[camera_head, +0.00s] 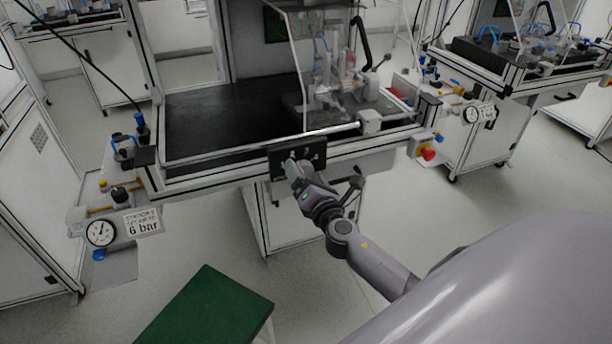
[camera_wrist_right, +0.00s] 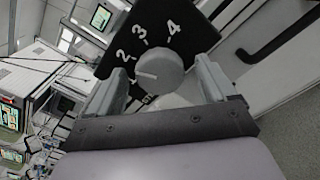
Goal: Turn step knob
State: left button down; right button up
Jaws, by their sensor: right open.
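The step knob (camera_wrist_right: 160,70) is a round grey dial with a white mark on a black panel (camera_wrist_right: 187,18) printed with 2, 3 and 4. My right gripper (camera_wrist_right: 162,66) is open, with one finger on each side of the knob. I cannot tell whether either finger touches it. My left gripper is not in view.
The test bench (camera_head: 225,112) has a black top with a fixture (camera_head: 335,85) at the back right. A red button (camera_head: 429,154) sits at its right corner, a gauge (camera_head: 101,232) marked 6 bar at its left. A green-topped stool (camera_head: 205,305) stands in front on open floor.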

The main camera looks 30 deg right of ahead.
jog(key=c, duration=1.1)
jog(key=shift+o, duration=0.2)
jog(key=shift+m, duration=0.3)
jog(key=shift+f+m+b, duration=0.1)
jog(key=shift+m+b, duration=0.4)
jog(key=m+b, duration=0.1)
jog(key=m, duration=0.2)
jog(key=shift+m+b, duration=0.5)
jog(key=shift+m, duration=1.5)
